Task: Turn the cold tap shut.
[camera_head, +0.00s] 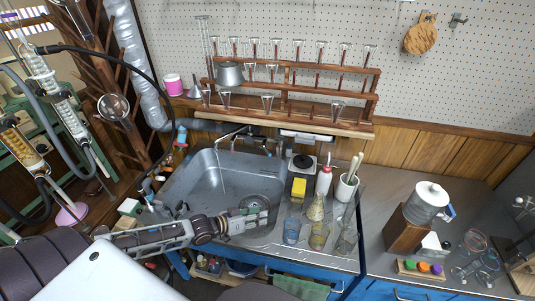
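The steel sink (200,172) is at the centre left, with a tap spout (232,134) at its back edge. A thin stream of water (219,165) seems to fall from the spout into the basin. Small tap fittings (267,148) stand to the right of the spout; I cannot tell which one is the cold tap or how its handle is turned. My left gripper (264,217) is over the front right of the sink, below the drain strainer in the picture. It looks open and empty, pointing right and apart from the taps. My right gripper is out of view.
A wooden glassware rack (330,120) stands behind. Condenser glassware (42,75) is at left.

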